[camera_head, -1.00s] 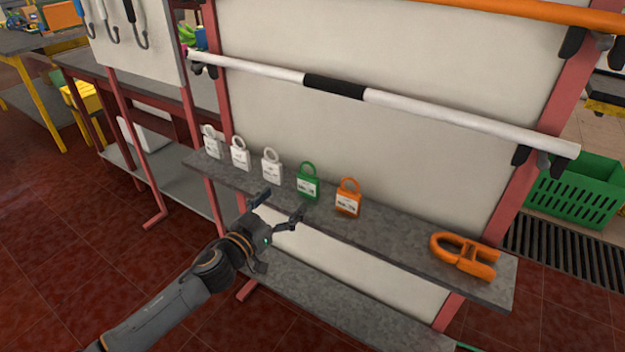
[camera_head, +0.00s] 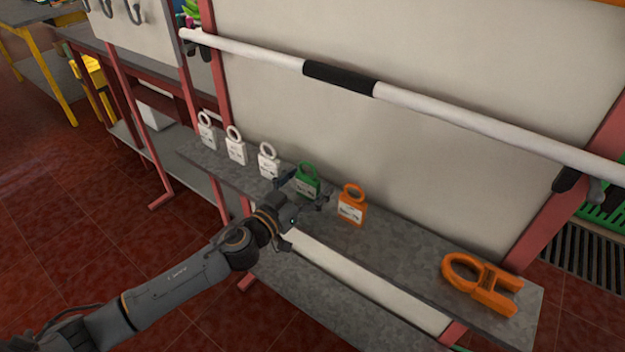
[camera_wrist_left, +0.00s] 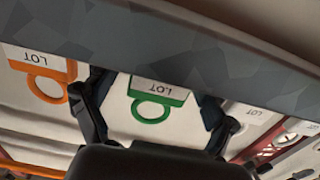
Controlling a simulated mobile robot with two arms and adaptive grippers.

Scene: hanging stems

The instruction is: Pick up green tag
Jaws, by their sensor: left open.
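The green tag (camera_head: 308,176) stands upright on the grey shelf (camera_head: 395,245), between a white tag and the orange tag (camera_head: 352,204). It has a ring on top and a white label. My left gripper (camera_head: 302,190) is open at the green tag, its fingers partly covering the tag's lower part in the head view. In the left wrist view the green tag (camera_wrist_left: 158,97) appears upside down, between the two spread fingers of my left gripper (camera_wrist_left: 155,120). I cannot tell whether either finger touches it. My right gripper is not in view.
White tags (camera_head: 236,147) stand in a row left of the green one. A large orange clamp-like piece (camera_head: 482,283) lies at the shelf's right end. A white bar with a black grip (camera_head: 340,78) runs above the shelf, in front of a pale panel.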

